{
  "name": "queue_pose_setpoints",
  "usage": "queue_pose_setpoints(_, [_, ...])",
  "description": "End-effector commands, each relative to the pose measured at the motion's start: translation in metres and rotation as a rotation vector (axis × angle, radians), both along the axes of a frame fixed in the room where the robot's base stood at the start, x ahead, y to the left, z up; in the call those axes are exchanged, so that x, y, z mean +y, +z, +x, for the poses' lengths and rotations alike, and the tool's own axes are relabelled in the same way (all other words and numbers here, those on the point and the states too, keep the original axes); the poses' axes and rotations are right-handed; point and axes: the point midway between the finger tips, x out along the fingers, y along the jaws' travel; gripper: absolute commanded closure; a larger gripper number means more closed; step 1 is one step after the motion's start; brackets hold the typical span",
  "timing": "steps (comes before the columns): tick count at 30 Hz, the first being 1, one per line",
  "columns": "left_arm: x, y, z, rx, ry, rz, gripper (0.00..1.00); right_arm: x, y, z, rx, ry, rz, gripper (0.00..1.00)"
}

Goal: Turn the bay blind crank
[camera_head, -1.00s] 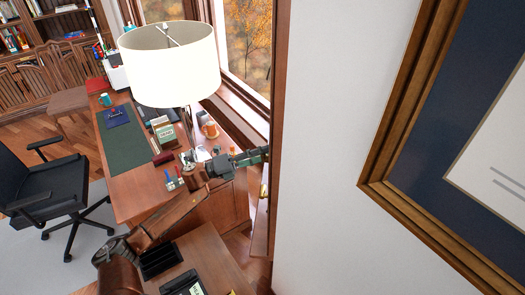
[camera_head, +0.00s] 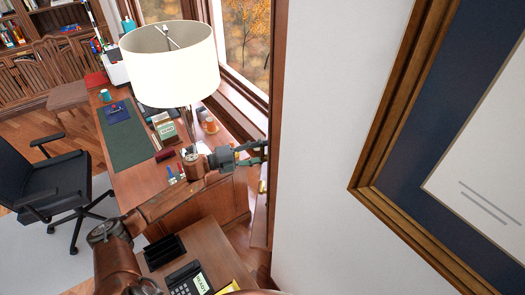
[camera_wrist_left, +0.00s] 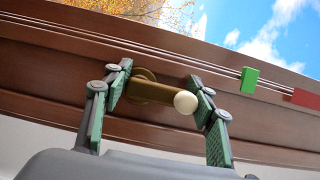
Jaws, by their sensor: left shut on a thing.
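The bay blind crank (camera_wrist_left: 158,92) shows in the left wrist view as a brass arm with a round cream knob (camera_wrist_left: 186,102) at its right end, mounted on a dark wooden rail (camera_wrist_left: 60,62). My left gripper (camera_wrist_left: 163,100) has a green-padded finger at each end of the crank and is shut on it. In the head view my left gripper (camera_head: 256,153) is at the window edge beside the wall, and the crank is too small or hidden to make out there. My right gripper is not in view.
A thin rod along the rail carries a green marker (camera_wrist_left: 250,80) and a red block (camera_wrist_left: 306,97). A desk (camera_head: 165,187) with a white lamp (camera_head: 169,65) stands left of my gripper. A phone (camera_head: 188,281) is on the nearer table. A framed picture (camera_head: 385,150) hangs right.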

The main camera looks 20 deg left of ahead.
Motion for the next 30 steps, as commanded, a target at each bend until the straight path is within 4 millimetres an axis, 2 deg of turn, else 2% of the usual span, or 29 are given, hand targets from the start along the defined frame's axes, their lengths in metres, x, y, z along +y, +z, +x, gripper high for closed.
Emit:
queue_pose_setpoints(9, [0.0007, 0.0012, 0.0008, 0.001, 0.002, -0.003, 0.72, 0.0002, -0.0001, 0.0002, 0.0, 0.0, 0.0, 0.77])
queue_pose_setpoints(10, [0.0007, 0.0012, 0.0008, 0.001, 0.002, -0.003, 0.47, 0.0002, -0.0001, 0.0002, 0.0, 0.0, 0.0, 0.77])
queue_pose_setpoints(17, [0.0004, 0.0006, 0.0005, 0.0, 0.001, -0.001, 0.31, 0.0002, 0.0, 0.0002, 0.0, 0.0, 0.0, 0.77])
queue_pose_setpoints(26, [0.0008, 0.0001, -0.0003, 0.001, 0.001, -0.001, 0.3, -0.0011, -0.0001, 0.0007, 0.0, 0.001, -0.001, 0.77])
queue_pose_setpoints(30, [0.0092, -0.0011, -0.0068, 0.002, 0.003, -0.001, 0.3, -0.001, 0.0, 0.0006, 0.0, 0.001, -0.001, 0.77])
